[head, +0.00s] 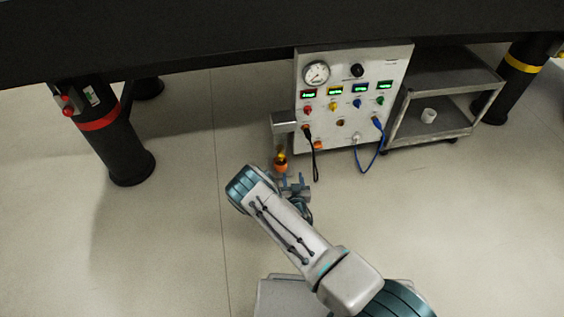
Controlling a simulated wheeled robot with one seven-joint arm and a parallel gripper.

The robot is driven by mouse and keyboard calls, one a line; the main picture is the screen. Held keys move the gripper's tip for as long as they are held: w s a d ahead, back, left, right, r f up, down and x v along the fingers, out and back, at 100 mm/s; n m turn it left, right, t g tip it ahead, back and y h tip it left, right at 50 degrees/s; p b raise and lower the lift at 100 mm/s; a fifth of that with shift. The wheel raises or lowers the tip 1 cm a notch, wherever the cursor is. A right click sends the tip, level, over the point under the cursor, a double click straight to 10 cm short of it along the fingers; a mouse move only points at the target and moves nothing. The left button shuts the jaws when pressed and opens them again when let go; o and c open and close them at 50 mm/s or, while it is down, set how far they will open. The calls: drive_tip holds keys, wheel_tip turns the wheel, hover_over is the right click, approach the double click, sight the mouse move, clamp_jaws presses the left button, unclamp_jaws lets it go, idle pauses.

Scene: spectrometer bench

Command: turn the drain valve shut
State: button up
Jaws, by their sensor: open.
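A small yellow and orange fitting (281,164), which looks like the drain valve, hangs low below a grey box (284,122) on the left side of the white panel. It is small in the picture, and I cannot tell its handle angle. My gripper (294,182) is open just below and right of this fitting in the picture. I cannot tell whether the fingers touch it. My own arm partly hides the gripper and the floor around it.
The white control panel (345,75) has a gauge, coloured knobs and hanging cables. A blue cable (381,140) and a black cable (314,158) droop near my gripper. A grey cart (440,127) stands right. The dark bench (180,35) overhangs.

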sight(281, 157)
drive_tip(key=w+a+f+n+y+b, duration=0.1)
drive_tip(key=w+a+b, duration=0.3)
drive_tip(key=w, duration=0.6)
drive_tip(key=shift+a+f+n+t+y+b, duration=0.4)
drive_tip(key=shift+f+y+b, duration=0.3)
drive_tip(key=shift+b, duration=0.35)
